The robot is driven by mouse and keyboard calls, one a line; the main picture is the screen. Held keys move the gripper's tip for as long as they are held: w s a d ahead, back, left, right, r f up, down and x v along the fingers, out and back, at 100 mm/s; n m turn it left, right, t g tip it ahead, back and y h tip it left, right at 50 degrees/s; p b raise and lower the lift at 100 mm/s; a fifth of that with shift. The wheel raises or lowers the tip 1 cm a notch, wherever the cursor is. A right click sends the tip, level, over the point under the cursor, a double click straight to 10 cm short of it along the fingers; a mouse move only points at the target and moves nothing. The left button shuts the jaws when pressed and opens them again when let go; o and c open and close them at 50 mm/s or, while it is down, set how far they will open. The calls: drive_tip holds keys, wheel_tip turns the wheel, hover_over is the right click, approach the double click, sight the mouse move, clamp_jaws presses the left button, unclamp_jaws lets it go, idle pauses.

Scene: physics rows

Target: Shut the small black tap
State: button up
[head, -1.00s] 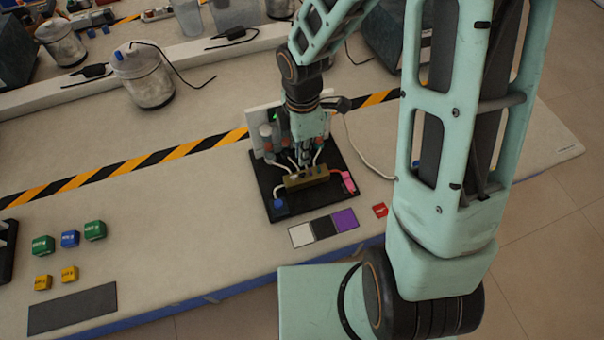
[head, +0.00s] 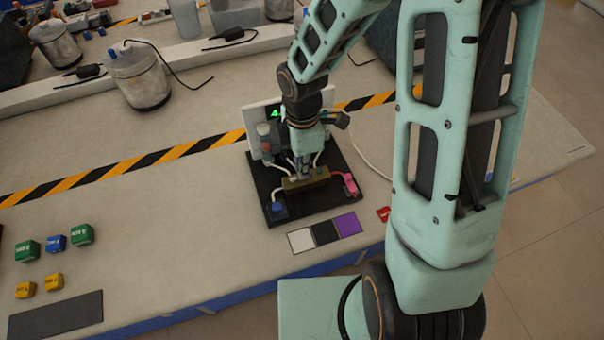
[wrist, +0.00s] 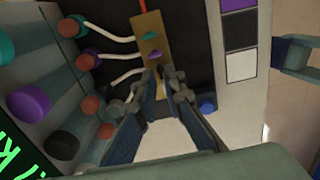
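A brass manifold bar (head: 320,179) sits on the black base board (head: 273,186); it also shows in the wrist view (wrist: 145,23). A small teal tap (wrist: 151,36) and a small purple tap (wrist: 153,55) stand on the bar. I cannot make out the small black tap; the fingers may hide it. My gripper (wrist: 164,73) points down at the bar, past the purple tap, with its tips close together. Whether they grip anything is hidden. In the head view, my gripper (head: 304,178) is right over the bar.
An upright panel (wrist: 45,85) has large teal, purple and black knobs (wrist: 60,145) and a green display (head: 275,114). White tubes run to the bar. A pink connector (head: 350,185) and blue cap (head: 278,209) are at its ends. Coloured blocks (head: 80,234) lie left.

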drive_tip(key=shift+f+b, duration=0.9)
drive_tip(key=shift+f, duration=0.3)
drive_tip(key=shift+r+p, duration=0.4)
drive_tip(key=shift+p, duration=0.05)
clamp_jaws()
